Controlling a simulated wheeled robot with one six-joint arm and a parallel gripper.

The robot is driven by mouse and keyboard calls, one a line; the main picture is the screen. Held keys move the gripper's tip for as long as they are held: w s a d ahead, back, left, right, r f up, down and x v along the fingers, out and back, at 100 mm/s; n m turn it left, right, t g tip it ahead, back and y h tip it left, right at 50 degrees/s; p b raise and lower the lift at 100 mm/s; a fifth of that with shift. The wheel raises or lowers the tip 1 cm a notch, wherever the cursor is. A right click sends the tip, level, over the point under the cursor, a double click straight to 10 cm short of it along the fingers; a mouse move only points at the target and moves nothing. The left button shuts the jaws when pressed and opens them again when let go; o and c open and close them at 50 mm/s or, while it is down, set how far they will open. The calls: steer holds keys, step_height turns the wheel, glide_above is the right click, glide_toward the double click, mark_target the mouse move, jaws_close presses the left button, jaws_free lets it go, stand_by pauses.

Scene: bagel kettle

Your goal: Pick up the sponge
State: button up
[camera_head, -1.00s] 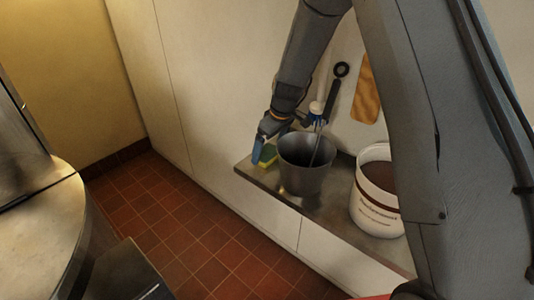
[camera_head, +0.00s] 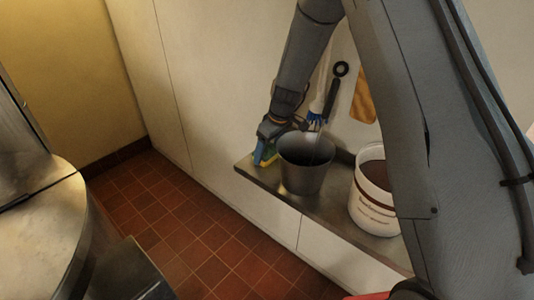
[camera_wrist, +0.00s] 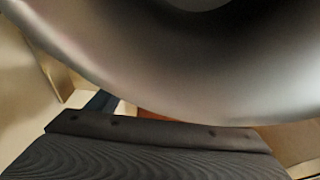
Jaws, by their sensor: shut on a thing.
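The sponge (camera_head: 271,152), yellow and green, is at the left end of the wall shelf (camera_head: 330,209), just left of the metal bucket. My gripper (camera_head: 262,155) is around it, with a blue finger on its left side, and is shut on it. I cannot tell whether the sponge still touches the shelf. In the wrist view the curved metal bucket fills the upper part, and the sponge cannot be made out there.
The grey metal bucket (camera_head: 305,170) stands close beside my gripper. A white tub (camera_head: 374,200) with brown contents stands further right. A blue-bristled brush (camera_head: 316,118) and other tools hang on the wall.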

mark_target(268, 151)
steer(key=shift+r, duration=0.15)
step_height(268, 151, up, 10)
steer(key=b, duration=0.2)
steer(key=shift+b, duration=0.4)
steer(key=o, duration=0.5)
steer(key=shift+c, duration=0.2)
steer(key=c, duration=0.4)
